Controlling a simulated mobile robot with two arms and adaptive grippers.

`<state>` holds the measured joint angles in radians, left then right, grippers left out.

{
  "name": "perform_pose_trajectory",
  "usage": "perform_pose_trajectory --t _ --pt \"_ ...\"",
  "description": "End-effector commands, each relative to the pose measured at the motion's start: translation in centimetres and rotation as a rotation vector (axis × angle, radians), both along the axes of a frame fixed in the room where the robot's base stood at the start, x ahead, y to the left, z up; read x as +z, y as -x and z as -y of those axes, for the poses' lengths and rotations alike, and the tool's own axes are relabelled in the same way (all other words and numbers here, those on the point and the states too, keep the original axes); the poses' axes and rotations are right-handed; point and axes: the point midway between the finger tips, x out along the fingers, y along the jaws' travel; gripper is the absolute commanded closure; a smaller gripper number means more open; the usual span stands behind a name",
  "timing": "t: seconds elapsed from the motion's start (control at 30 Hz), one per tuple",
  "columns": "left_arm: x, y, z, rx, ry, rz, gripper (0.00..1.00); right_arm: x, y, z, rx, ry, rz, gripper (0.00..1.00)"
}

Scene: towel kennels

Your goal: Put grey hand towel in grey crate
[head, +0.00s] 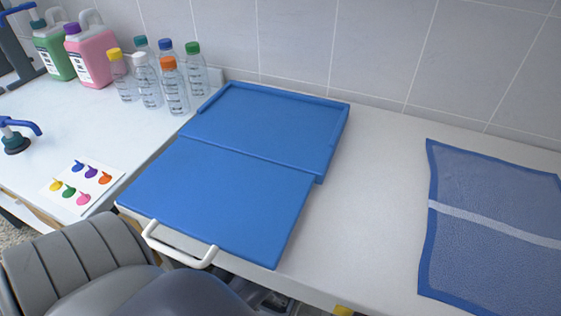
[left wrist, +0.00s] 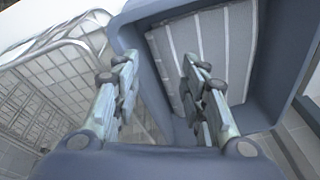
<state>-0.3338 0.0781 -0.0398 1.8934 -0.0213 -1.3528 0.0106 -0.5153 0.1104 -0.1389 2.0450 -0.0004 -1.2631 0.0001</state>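A grey-blue crate (left wrist: 270,75) fills the upper right of the left wrist view. A grey towel with pale stripes (left wrist: 226,40) lies inside it against the bottom. My left gripper (left wrist: 160,62) is open, its two fingers apart over the crate's left rim and the towel, with nothing visible between them. I cannot tell whether a fingertip touches the towel. In the head view my left gripper (head: 268,300) shows only in small part at the bottom edge, below the worktop. The crate and towel do not show clearly there. My right gripper is not in view.
Above is a white worktop (head: 365,190) with a blue board (head: 220,195) with a white handle, a blue-edged mesh mat (head: 490,190), and several bottles (head: 148,85). A paint-spot card (head: 82,187) lies left.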

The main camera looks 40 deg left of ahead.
Motion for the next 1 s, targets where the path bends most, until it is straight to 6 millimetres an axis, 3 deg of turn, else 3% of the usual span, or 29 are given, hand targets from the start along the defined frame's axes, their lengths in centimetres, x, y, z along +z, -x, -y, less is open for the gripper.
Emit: perform_pose_trajectory --t 0.1,0.3,1.0 --pt "0.6 3.0 2.5 -0.075 0.028 0.026 0.61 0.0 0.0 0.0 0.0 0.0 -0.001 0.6" --pt "1.3 4.9 4.6 -0.125 0.057 0.048 0.61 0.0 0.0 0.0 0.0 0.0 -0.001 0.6" --pt "1.3 4.9 4.6 -0.125 0.058 0.047 0.61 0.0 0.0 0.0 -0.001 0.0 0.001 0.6"
